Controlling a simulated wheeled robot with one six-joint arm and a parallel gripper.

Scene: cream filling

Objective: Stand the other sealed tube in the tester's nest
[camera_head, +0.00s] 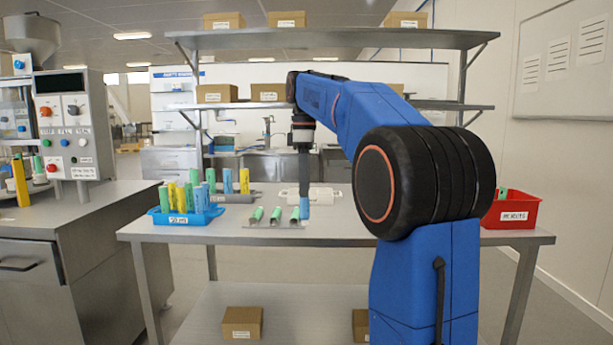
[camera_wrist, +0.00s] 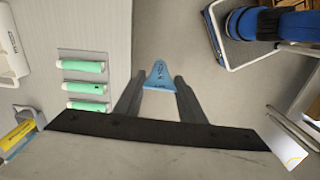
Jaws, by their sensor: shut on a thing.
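My gripper (camera_head: 304,203) points down over the bench and is shut on a blue tube (camera_head: 304,213). In the wrist view the same blue tube (camera_wrist: 158,76) sits between the two fingertips (camera_wrist: 159,88), its wide end towards my palm. Whether its lower end touches anything cannot be told. Three green tubes (camera_head: 275,215) lie side by side on a flat metal holder left of my gripper; they also show in the wrist view (camera_wrist: 84,87). A low white device (camera_head: 327,196) stands behind my gripper, possibly the tester; its nest cannot be made out.
A blue tray (camera_head: 185,217) holds several upright green, yellow and blue tubes, with more tubes behind it. A red bin (camera_head: 512,213) with a green thing inside stands at the right. The filling machine (camera_head: 75,125) is on the left counter. The front bench top (camera_head: 220,235) is clear.

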